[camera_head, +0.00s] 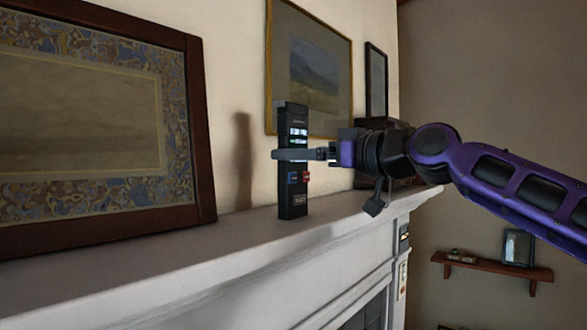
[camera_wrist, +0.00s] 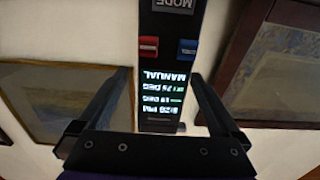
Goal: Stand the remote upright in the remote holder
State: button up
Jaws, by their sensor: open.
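The remote (camera_head: 292,196) is a tall black handset with a lit screen and a red and a blue button. It stands upright on the white mantel shelf. It also shows upside down in the wrist view (camera_wrist: 164,75). My gripper (camera_head: 276,155) reaches in from the right at the height of the screen. In the wrist view my gripper (camera_wrist: 160,80) is open, with one finger on each side of the remote and a gap visible at both sides. I cannot make out a separate remote holder; whether one surrounds the remote's base is unclear.
A large framed picture (camera_head: 195,120) leans at the left of the mantel (camera_head: 150,270). Two frames (camera_head: 343,95) hang on the wall behind. A dark object (camera_head: 375,123) is partly hidden behind my wrist. The mantel's front left is clear. A small shelf (camera_head: 490,267) is lower right.

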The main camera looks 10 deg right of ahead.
jog(key=x, duration=0.5)
jog(key=shift+s+a+r+p, duration=0.15)
jog(key=shift+a+r+p, duration=0.05)
jog(key=shift+p, duration=0.2)
